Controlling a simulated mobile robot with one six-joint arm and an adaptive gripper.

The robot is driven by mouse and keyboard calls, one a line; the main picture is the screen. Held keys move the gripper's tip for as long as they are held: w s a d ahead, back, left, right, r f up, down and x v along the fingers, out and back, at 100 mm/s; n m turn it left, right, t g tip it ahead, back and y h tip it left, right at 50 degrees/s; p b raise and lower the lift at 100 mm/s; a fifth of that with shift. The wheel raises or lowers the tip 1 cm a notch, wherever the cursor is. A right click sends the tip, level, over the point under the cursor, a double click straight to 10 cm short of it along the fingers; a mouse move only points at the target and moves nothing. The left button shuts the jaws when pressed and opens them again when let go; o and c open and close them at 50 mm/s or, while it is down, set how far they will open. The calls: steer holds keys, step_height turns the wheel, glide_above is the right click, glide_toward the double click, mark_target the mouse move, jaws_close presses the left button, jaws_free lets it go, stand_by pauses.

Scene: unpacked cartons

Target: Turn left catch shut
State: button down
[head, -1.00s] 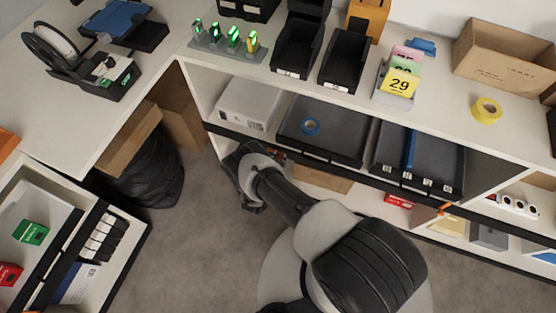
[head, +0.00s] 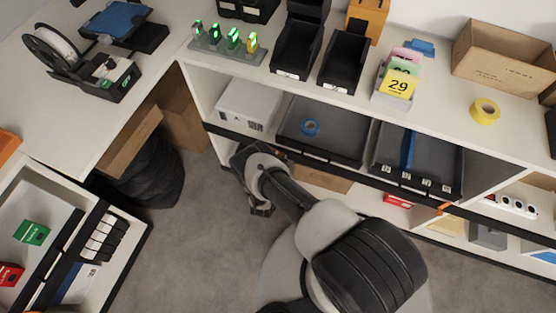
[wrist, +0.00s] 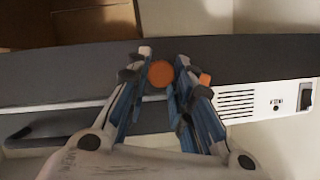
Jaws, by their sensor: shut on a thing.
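The left catch, an orange round knob (wrist: 160,73), sits on the dark front rail (wrist: 75,75) in the wrist view. My gripper (wrist: 162,88) is shut on it, with blue-lined fingers on both sides. A smaller orange piece (wrist: 205,79) shows just right of the right finger; the fingers hide how it joins the knob. In the head view my gripper (head: 258,172) is at the left end of the shelf's rail, and my wrist hides the left catch. Another orange catch (head: 443,209) shows on the rail farther right.
The rail and shelf edge are close to my fingers. Left are cardboard and a black bin (head: 150,180). The floor in front is clear.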

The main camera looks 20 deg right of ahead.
steer(key=shift+s+d+f+m+t+y+b, duration=0.15)
steer(key=shift+m+t+y, duration=0.2)
steer(key=shift+m, duration=0.35)
steer(key=shift+w+r+m+t+y+b, duration=0.15)
steer(key=shift+m+t+y, duration=0.1)
steer(key=shift+m+t, duration=0.35)
steer(key=shift+s+f, duration=0.1)
steer(key=c, duration=1.4)
jaws_free()
steer(key=v, duration=1.2)
steer(key=shift+c, duration=0.3)
